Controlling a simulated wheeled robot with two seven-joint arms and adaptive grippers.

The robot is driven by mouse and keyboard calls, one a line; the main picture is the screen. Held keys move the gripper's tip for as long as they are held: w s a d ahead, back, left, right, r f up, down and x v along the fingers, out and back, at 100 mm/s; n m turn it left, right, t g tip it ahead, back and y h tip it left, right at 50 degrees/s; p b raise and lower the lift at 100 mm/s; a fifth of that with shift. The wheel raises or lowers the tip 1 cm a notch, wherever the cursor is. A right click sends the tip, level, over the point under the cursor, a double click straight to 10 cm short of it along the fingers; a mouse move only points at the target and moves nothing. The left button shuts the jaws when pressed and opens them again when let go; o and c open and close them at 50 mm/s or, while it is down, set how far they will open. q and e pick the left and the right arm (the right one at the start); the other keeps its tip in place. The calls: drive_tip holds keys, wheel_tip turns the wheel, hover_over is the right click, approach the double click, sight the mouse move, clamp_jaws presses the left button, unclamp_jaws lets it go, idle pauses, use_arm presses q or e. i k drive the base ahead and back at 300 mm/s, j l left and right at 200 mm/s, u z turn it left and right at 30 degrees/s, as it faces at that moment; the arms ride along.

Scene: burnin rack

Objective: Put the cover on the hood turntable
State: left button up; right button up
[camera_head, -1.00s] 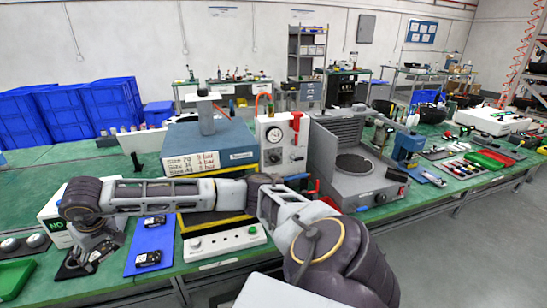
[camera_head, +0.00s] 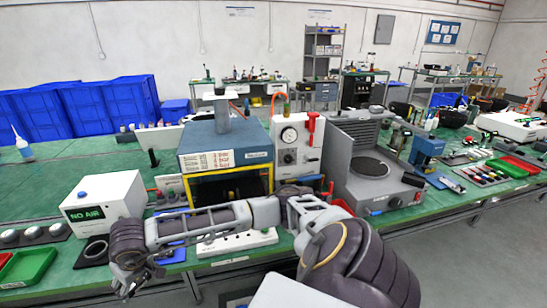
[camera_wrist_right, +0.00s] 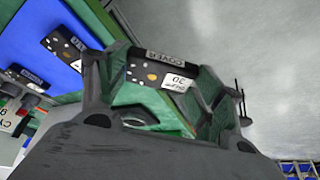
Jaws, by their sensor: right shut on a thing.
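The hood turntable (camera_head: 370,167) is a dark round plate inside the open grey hood (camera_head: 357,134), right of centre in the head view. Nothing visibly lies on it. My right gripper (camera_head: 129,284) hangs low at the table's front edge, far left of the hood. In the wrist view my right gripper (camera_wrist_right: 163,78) is shut on a dark flat piece with a "COVER" label (camera_wrist_right: 157,70), gold dots and a white "30" sticker. In the head view I cannot make out this cover. My left gripper is not in view.
A white "NO AIR" box (camera_head: 102,205), a blue-topped press (camera_head: 225,145) and a gauge unit (camera_head: 296,146) stand behind my arm. A white strip with knobs (camera_head: 237,242) lies near the front edge. A similar dark piece (camera_wrist_right: 70,45) lies on a blue mat (camera_wrist_right: 30,42).

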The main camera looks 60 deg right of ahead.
sight(368, 165)
drive_tip(key=l+z, duration=0.1)
drive_tip(key=z, duration=0.35)
drive_tip(key=k+l+z, duration=0.1)
drive_tip(key=z, duration=0.35)
drive_tip(key=l+z, duration=0.1)
drive_tip(key=z, duration=0.35)
drive_tip(key=l+z, duration=0.15)
drive_tip(key=z, duration=0.3)
drive_tip(key=k, duration=0.05)
